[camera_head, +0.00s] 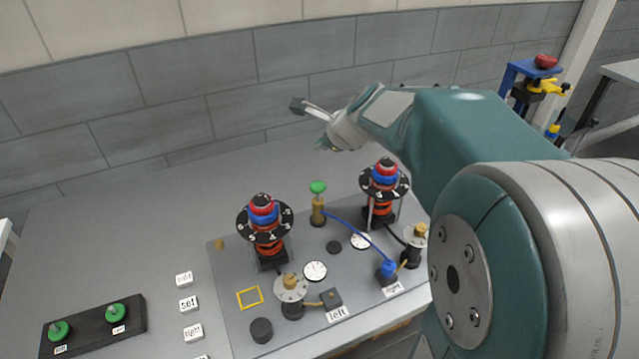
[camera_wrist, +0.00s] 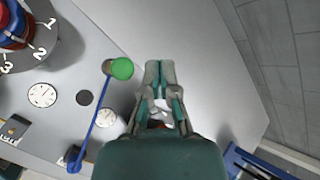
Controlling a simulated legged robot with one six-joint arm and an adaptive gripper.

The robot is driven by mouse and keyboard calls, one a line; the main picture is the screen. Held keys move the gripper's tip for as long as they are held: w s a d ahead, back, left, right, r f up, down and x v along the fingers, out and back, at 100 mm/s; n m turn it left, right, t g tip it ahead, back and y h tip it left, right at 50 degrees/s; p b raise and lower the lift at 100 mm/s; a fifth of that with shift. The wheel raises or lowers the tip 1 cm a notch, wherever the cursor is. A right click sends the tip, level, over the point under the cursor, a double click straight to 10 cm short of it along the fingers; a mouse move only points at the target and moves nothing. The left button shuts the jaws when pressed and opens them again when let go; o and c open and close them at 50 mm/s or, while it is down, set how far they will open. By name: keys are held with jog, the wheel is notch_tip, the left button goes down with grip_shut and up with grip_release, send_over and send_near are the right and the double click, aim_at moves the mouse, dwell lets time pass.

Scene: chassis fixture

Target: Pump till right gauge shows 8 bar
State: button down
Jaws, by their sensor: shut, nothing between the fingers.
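The pump stands on the grey panel with a green round knob (camera_head: 318,187) on a brass body (camera_head: 318,210). The knob shows in the wrist view (camera_wrist: 122,68), left of my gripper (camera_wrist: 159,66). My gripper is shut and empty. In the head view my gripper (camera_head: 322,147) hangs above and behind the pump, apart from the knob. A blue hose (camera_head: 355,229) runs from the pump to a blue connector (camera_head: 387,271) by the label "right". The right gauge (camera_head: 360,241) is white, partly crossed by the hose; it shows in the wrist view (camera_wrist: 107,117). Its needle is too small to read.
The left gauge (camera_head: 315,271) lies nearer the panel's front. Two red-and-blue stacks with numbered black discs, the left (camera_head: 264,220) and right (camera_head: 385,182), flank the pump. A black box with green knobs (camera_head: 95,327) and white label blocks (camera_head: 188,304) lie left. Bare table lies behind the panel.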

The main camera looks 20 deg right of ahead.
aim_at(320, 186)
jog(key=f, duration=0.1)
jog(key=a+f, duration=0.1)
jog(key=f, duration=0.1)
jog(key=shift+a+f, duration=0.2)
jog(key=shift+a, duration=0.1)
jog(key=f, duration=0.1)
jog(key=d+f, duration=0.2)
jog(key=shift+f, duration=0.65)
jog(key=shift+a+f, duration=0.1)
jog(key=shift+a, duration=0.6)
jog(key=shift+d, duration=0.5)
jog(key=shift+a, duration=0.3)
jog(key=shift+d, duration=0.2)
jog(key=shift+f, duration=0.1)
